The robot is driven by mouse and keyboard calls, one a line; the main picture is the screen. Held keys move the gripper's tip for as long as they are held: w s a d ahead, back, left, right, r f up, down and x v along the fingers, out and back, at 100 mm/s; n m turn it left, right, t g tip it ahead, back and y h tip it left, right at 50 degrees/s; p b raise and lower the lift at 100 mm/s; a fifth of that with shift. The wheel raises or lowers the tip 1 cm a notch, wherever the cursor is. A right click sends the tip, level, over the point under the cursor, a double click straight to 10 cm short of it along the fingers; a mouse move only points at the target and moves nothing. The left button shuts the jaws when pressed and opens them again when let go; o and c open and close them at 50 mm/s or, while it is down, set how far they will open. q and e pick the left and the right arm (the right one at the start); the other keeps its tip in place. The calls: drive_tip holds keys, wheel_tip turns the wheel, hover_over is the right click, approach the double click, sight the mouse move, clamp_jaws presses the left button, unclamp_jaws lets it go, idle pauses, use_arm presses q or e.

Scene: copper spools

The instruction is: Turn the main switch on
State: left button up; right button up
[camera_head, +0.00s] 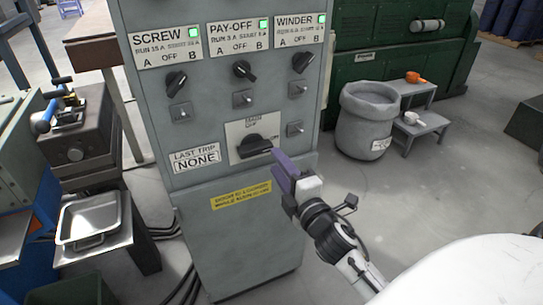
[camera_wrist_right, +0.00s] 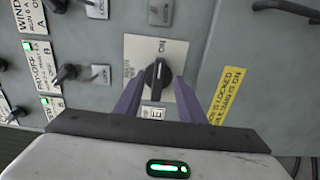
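The main switch (camera_head: 254,146) is a black rotary knob on a pale plate, low on the grey control cabinet. Its bar lies level, with its right end toward the ON mark. In the right wrist view the knob (camera_wrist_right: 157,76) stands upright in the picture, in line with ON above it. My right gripper (camera_head: 281,168) has purple fingers and is just right of and below the switch. In the right wrist view its fingers (camera_wrist_right: 158,92) are apart, one on each side of the knob; I cannot tell whether they touch it. My left gripper is out of view.
Above the switch are the SCREW (camera_head: 176,83), PAY-OFF (camera_head: 244,70) and WINDER (camera_head: 303,63) knobs, with green lamps lit. Small toggles sit below them. A yellow label (camera_head: 241,195) is under the switch.

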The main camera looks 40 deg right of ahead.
drive_tip(key=v, duration=0.3)
drive_tip(key=shift+s, duration=0.4)
drive_tip(key=shift+a, duration=0.1)
drive_tip(key=s+a+f+m+g+y, duration=0.3)
drive_tip(key=s+a+f+m, duration=0.3)
drive_tip(key=s+a+f, duration=0.3)
drive_tip(key=s+a+f+m+g+y, duration=0.3)
drive_tip(key=s+a+f+m+g, duration=0.3)
drive_tip(key=f, duration=1.2)
drive_tip(key=s+a+m, duration=0.1)
drive_tip(key=s+a, duration=0.1)
drive_tip(key=a, duration=0.2)
drive_tip(key=shift+s+f, duration=0.3)
drive_tip(key=shift+s, duration=0.1)
drive_tip(key=shift+w, duration=0.1)
drive_tip(key=shift+c, duration=0.2)
